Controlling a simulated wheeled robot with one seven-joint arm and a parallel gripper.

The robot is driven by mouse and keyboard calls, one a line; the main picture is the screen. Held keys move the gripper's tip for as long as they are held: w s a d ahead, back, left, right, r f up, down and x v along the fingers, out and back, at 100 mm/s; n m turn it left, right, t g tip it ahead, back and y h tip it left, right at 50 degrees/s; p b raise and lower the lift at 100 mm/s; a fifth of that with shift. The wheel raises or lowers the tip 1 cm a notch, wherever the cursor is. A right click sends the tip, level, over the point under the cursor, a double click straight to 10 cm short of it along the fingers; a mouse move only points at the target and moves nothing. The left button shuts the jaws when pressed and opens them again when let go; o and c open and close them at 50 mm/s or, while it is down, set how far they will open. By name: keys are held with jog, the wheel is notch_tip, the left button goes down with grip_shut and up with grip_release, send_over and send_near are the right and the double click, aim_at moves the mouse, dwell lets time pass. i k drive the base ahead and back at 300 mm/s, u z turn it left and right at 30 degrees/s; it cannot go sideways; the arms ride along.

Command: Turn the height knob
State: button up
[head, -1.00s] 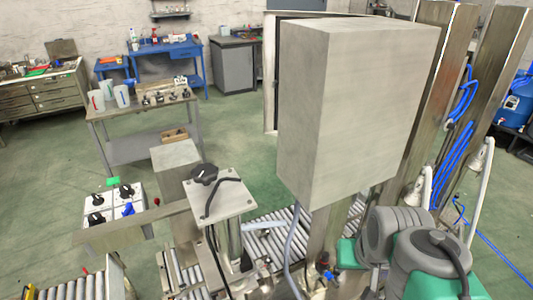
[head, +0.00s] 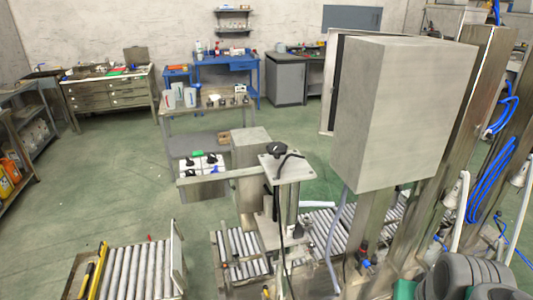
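A black knob (head: 275,148) sits on top of a square grey metal plate (head: 288,169) at mid-picture. The plate stands on a vertical column above a roller conveyor, and a black cable runs from the top past its edge. I take this as the height knob; no label is readable. A white control panel (head: 200,164) with black knobs, a green part and a blue part is farther back to the left, partly hidden by a metal bar.
A large grey box (head: 408,115) stands right of the column. Roller conveyors (head: 140,270) cross the foreground. Metal posts with blue hoses (head: 492,180) and a grey and green rounded object (head: 465,277) fill the right side. Green floor (head: 110,175) is clear at left.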

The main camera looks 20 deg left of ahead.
aim_at(276, 149)
jog(key=u, duration=1.15)
jog(key=i, duration=0.1)
